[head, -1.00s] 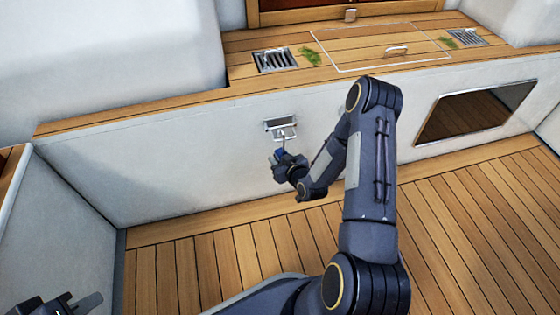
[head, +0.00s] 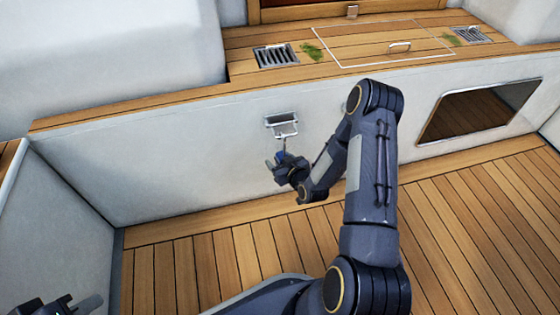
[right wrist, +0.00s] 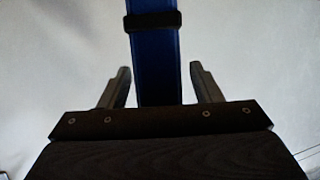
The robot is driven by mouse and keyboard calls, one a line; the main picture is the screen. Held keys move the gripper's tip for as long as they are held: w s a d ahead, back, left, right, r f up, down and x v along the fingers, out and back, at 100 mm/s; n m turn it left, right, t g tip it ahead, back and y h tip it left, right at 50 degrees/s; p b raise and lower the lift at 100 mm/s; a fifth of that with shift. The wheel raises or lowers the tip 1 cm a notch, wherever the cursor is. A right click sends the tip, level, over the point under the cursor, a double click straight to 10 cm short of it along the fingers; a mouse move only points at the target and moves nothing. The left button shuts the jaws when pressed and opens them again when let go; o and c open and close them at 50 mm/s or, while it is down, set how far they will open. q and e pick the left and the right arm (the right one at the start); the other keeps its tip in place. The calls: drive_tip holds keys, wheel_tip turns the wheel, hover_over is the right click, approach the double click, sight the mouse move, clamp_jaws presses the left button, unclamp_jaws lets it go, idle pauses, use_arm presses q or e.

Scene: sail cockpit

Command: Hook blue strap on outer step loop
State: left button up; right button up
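A metal step fitting (head: 281,118) is mounted on the white wall, with an outer loop (head: 285,132) standing out below it. A thin dark piece runs from the loop down toward my right gripper (head: 274,163); it seems to be the strap's hook, but the contact is too small to make out. The blue strap (right wrist: 155,60) runs between the right fingers in the right wrist view, with a dark band across it. The fingers stand apart with a gap on each side of it. My left gripper (head: 78,308) is at the bottom left corner, partly cut off.
A wooden ledge (head: 150,110) with a grate (head: 276,56) and a hatch (head: 385,44) runs above the wall. A dark recessed panel (head: 480,110) is at the right. The plank floor (head: 190,265) is clear.

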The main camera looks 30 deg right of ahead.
drive_tip(key=shift+s, duration=0.15)
drive_tip(key=p+v, duration=0.2)
drive_tip(key=v, duration=0.5)
drive_tip(key=shift+s+p, duration=0.25)
drive_tip(key=shift+p, duration=0.1)
drive_tip(key=shift+r, duration=0.15)
